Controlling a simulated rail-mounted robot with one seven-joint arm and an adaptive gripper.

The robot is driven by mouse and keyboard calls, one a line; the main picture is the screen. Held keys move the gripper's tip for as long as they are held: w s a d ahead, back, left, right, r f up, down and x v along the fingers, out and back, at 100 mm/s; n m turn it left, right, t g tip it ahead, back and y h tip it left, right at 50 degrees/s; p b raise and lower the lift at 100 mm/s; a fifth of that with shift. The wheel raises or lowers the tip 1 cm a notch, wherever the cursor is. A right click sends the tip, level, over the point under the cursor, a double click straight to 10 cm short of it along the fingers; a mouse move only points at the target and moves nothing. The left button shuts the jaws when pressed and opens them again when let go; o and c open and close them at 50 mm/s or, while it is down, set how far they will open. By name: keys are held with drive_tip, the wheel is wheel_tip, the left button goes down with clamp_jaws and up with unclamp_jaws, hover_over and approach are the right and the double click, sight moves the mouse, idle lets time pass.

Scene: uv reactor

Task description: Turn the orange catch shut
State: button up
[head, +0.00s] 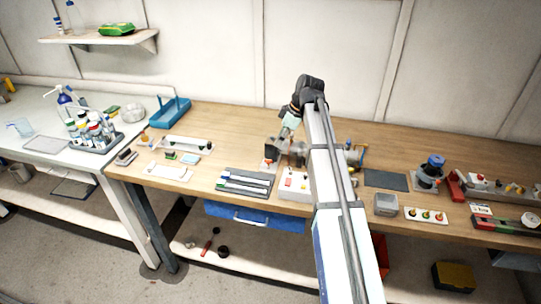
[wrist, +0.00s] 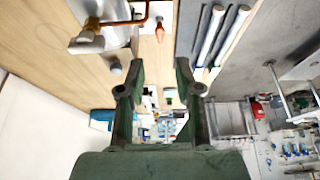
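My gripper (head: 276,150) is over the middle of the bench, and the arm hides part of what lies around it. In the wrist view my gripper (wrist: 160,70) is open, with nothing between its two dark fingers. A small orange piece (wrist: 160,33) on a pale strip lies beyond the fingertips, apart from them; it looks like the orange catch, but I cannot tell for sure. A copper-orange bent bar (wrist: 120,22) sits by a metal block at upper left. In the head view a small orange spot (head: 268,161) shows just below the gripper.
A grey tray with pale rods (head: 245,182) lies left of the gripper. A dark mat (head: 386,180) and a blue-capped jar (head: 434,165) stand to the right. The bench behind is mostly clear.

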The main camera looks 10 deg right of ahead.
sight(269, 160)
drive_tip(key=p+x, duration=0.2)
drive_tip(key=x, duration=0.8)
clamp_jaws()
